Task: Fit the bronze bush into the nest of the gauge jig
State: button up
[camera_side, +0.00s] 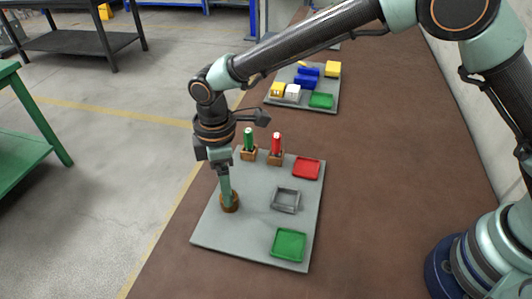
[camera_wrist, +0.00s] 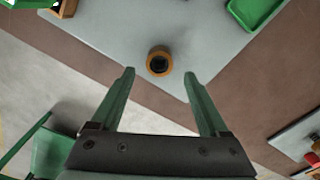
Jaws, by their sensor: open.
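The bronze bush (camera_side: 231,208) stands on the left part of the grey board in the side view. In the wrist view the bush (camera_wrist: 151,62) is a brown-orange ring with a dark hole. My gripper (camera_side: 226,199) points down at the bush in the side view. In the wrist view my gripper (camera_wrist: 159,75) is open, its green fingers apart, with the bush between and slightly beyond the tips. I see no contact. A grey square frame (camera_side: 286,208), seemingly the gauge jig's nest, lies right of the bush and looks empty.
A red tray (camera_side: 306,168) lies behind the grey frame and a green tray (camera_side: 289,244) in front. Green (camera_side: 248,138) and red (camera_side: 276,144) upright pieces stand in brown holders at the back. A second board (camera_side: 300,101) with coloured blocks lies farther off.

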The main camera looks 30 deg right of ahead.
notch_tip(320, 180, down, 4)
jog(key=shift+f, duration=0.1)
grip_shut()
jog(key=shift+w+r, duration=0.1)
jog(key=shift+r, duration=0.15)
